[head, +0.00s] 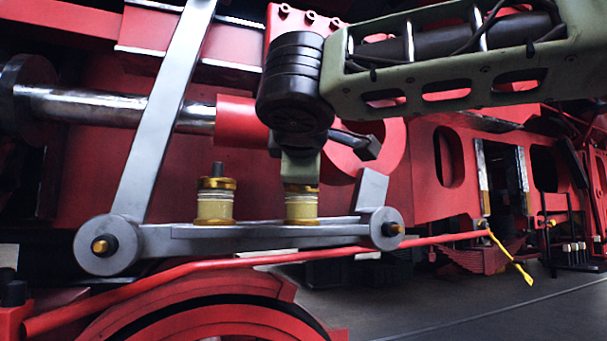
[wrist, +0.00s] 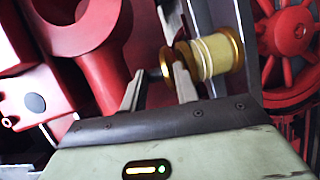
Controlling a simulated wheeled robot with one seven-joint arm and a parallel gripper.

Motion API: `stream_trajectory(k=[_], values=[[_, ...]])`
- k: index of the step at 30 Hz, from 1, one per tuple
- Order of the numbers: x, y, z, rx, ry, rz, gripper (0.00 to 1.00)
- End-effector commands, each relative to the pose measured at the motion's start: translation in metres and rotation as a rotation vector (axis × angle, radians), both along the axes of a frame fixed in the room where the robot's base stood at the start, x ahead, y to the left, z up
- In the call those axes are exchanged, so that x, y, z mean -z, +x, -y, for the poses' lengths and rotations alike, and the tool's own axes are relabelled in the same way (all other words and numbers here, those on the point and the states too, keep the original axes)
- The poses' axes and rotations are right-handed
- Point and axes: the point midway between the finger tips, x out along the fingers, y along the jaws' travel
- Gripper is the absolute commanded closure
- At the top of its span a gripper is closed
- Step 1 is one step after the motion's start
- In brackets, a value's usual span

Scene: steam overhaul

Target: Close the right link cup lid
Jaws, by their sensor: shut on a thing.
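The right link cup (head: 302,207) is a pale yellow cylinder with brass rims, standing upright on the grey link bar. My gripper (head: 301,178) comes down from above onto its top and hides the lid there. In the wrist view the same cup (wrist: 212,57) lies sideways in the picture, its brass lid (wrist: 183,56) facing my fingers. My gripper (wrist: 156,72) is shut on the small dark knob of the lid (wrist: 154,74), one finger on either side. The lid looks to be on or very near the cup's top; I cannot tell whether it is fully seated.
A similar left cup (head: 214,205) stands on the grey link bar (head: 250,235), with a dark knob on its brass top. A slanting grey rod (head: 165,110) rises at the left. Red locomotive frame parts lie close behind. A red wheel (head: 215,325) is below.

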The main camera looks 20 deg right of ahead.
Motion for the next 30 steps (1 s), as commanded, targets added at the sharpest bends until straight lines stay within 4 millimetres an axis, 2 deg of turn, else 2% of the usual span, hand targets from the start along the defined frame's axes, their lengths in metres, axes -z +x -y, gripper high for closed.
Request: stream_trajectory(k=[30], values=[[0.0050,-0.0021,0.0010,0.001,0.001,0.091,0.92]])
